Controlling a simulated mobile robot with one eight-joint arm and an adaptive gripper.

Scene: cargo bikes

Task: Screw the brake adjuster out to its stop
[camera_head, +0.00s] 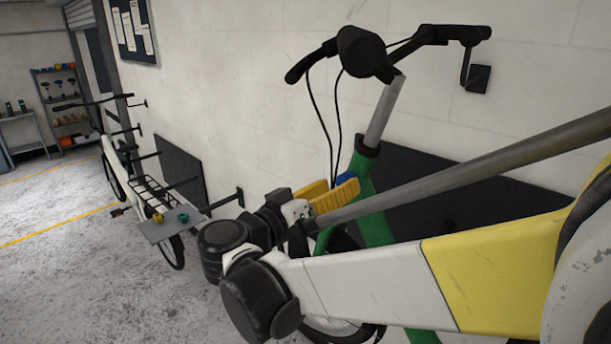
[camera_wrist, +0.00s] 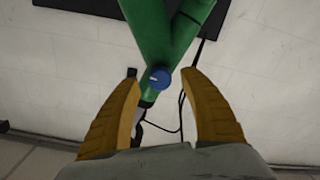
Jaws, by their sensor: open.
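The brake adjuster appears to be a small blue knob (camera_wrist: 160,78) with a pale mark on its face. In the wrist view it sits in front of the green bike frame (camera_wrist: 152,35), near where two tubes meet. My gripper (camera_wrist: 160,76) is open, with one yellow finger on each side of the knob and a gap to both. Whether the fingertips are level with the knob in depth I cannot tell. In the head view my gripper (camera_head: 330,191) is beside the green frame (camera_head: 366,185), with a bit of blue (camera_head: 346,177) showing at the fingertips.
The bike's black handlebar (camera_head: 362,52) and its cables are above my gripper. A dark panel (camera_head: 440,195) is on the wall behind the frame. Another bike (camera_head: 150,190) with a small tray (camera_head: 168,226) stands at left. Open floor (camera_head: 70,270) lies left of my arm.

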